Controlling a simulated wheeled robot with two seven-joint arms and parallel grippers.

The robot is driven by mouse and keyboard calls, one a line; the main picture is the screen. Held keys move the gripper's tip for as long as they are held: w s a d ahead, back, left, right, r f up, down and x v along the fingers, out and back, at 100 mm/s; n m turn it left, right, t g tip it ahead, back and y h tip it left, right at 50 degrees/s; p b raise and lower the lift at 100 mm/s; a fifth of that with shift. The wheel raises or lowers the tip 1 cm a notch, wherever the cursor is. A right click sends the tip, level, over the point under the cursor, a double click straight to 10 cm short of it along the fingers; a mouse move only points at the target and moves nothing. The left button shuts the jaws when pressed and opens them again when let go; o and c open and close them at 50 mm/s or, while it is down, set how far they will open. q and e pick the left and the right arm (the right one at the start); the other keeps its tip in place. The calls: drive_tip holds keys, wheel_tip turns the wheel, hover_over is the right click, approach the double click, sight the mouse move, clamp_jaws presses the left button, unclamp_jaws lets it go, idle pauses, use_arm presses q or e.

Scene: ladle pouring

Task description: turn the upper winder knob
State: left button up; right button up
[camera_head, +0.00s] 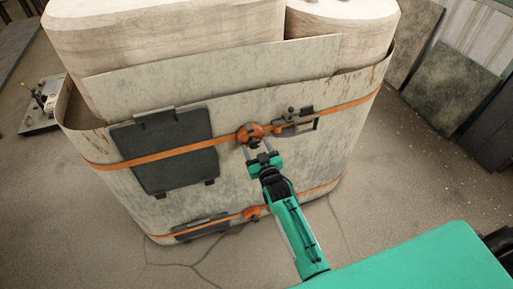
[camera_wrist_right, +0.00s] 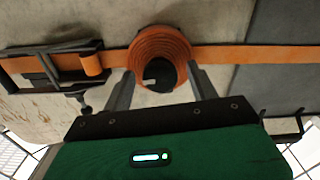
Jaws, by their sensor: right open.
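The upper winder (camera_head: 250,132) is an orange strap coil on the front of the large worn casing (camera_head: 230,108). In the right wrist view its orange coil (camera_wrist_right: 160,48) surrounds a dark round knob (camera_wrist_right: 158,77) with a small pale mark. My right gripper (camera_head: 250,148) is just in front of the upper winder. Its two grey fingers are open, one on each side of the knob in the right wrist view. I cannot tell whether they touch it. My left gripper is not in view.
A metal strap buckle (camera_head: 295,121) sits right of the upper winder, and a dark panel (camera_head: 165,151) is to its left. A lower orange winder (camera_head: 253,212) is below. Grey slabs (camera_head: 450,86) lean at the right. A small device (camera_head: 43,103) stands at the left.

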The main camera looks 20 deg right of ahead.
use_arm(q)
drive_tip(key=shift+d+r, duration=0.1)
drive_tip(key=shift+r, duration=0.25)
use_arm(e)
drive_tip(key=s, duration=1.3)
drive_tip(key=shift+s+d, duration=0.25)
drive_tip(key=shift+s, duration=0.15)
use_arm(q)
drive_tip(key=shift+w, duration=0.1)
